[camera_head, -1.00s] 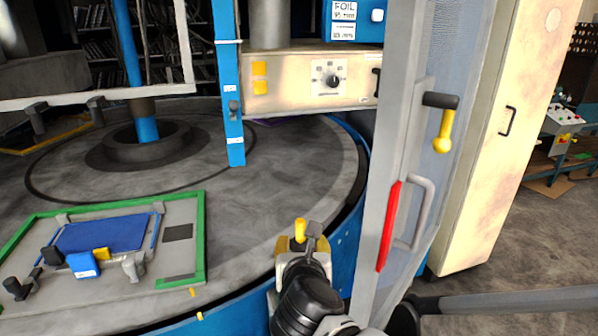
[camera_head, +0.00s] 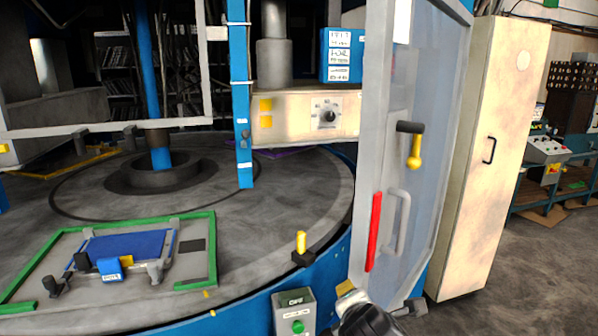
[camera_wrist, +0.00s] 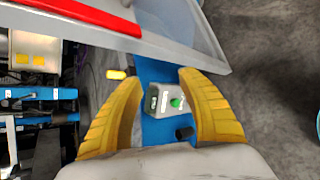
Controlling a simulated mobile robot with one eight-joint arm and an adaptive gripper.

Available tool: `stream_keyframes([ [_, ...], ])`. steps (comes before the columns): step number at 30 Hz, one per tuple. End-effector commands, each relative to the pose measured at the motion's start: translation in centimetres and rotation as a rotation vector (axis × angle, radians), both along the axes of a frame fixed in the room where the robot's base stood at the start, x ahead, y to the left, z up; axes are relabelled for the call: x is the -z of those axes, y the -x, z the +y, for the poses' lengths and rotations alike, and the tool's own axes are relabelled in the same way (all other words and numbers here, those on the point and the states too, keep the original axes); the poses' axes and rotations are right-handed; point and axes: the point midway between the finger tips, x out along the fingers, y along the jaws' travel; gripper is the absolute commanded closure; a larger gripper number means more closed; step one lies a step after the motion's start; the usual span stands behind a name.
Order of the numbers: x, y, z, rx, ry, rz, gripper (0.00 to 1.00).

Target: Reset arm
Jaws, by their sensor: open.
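My arm's end enters at the bottom of the head view, right of the green-button box; only a yellow part of my gripper (camera_head: 346,289) shows there. In the wrist view my gripper (camera_wrist: 160,84) has two yellow ribbed fingers, spread wide apart with nothing held between them. The grey box with a green button (camera_wrist: 172,100) shows beyond the fingers, and also in the head view (camera_head: 294,312). A yellow-topped lever (camera_head: 301,243) stands upright on the edge of the round table, apart from my gripper.
A clear door (camera_head: 420,165) with a red strip and grey handle stands close above my arm. A green-edged fixture (camera_head: 213,250) with a blue plate lies on the round table (camera_head: 260,215). A cream cabinet (camera_head: 490,160) stands at right. Floor is open at lower right.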

Motion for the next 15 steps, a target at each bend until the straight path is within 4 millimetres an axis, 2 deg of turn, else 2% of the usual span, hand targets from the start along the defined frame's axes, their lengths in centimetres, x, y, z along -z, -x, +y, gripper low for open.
stream_keyframes([
  [1,0.2,0.9,-1.5,0.097,-0.113,0.016,0.53],
  [5,1.1,4.0,-4.9,0.444,-0.52,0.058,0.53],
  [7,1.7,6.2,-6.5,0.681,-0.78,0.076,0.53],
  [9,2.1,8.3,-7.4,0.905,-1.015,0.086,0.53],
  [12,2.5,10.5,-8.0,1.162,-1.274,0.092,0.53],
  [15,2.7,11.9,-8.1,1.33,-1.438,0.095,0.53],
])
